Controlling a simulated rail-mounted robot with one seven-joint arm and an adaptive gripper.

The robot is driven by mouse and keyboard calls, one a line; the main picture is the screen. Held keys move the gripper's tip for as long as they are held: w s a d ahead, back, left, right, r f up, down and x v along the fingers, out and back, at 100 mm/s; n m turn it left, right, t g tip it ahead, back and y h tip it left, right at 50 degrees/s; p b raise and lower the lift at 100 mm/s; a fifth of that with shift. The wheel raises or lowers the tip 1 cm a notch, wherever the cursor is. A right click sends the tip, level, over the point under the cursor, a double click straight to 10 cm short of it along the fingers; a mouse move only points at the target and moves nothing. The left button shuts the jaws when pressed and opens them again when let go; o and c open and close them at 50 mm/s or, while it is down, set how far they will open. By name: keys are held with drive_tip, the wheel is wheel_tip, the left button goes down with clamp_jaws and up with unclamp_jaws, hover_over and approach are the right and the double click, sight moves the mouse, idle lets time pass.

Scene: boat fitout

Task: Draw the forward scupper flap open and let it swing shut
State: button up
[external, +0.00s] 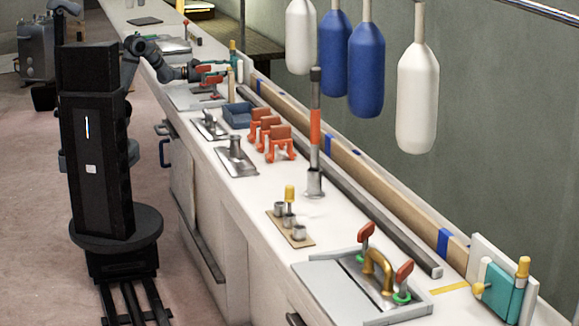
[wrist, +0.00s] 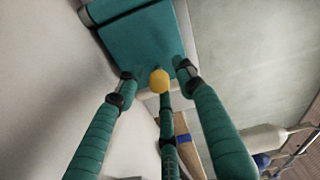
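A teal scupper flap (wrist: 140,42) with a round yellow knob (wrist: 159,80) fills the top middle of the wrist view. My gripper (wrist: 156,72) has three teal fingers, spread apart. The knob shows between their tips, with visible gaps to the left and right fingers; I cannot tell whether the third finger touches it. In the external view my gripper (external: 214,68) reaches over the far part of the counter, beside a yellow knob (external: 232,45). The flap there is small and mostly hidden. Another teal flap (external: 501,291) with a yellow knob (external: 523,266) stands at the near right end.
Red-handled valves (external: 366,232) sit in a grey tray (external: 385,315) at the near end. Orange clips (external: 279,142), a blue bin (external: 238,115) and a tall pole (external: 315,140) stand along the white counter. White and blue fenders (external: 415,98) hang above.

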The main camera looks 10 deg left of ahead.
drive_tip(key=shift+w+d, duration=0.1)
drive_tip(key=shift+d, duration=0.15)
drive_tip(key=shift+c, duration=0.4)
clamp_jaws()
idle(0.4)
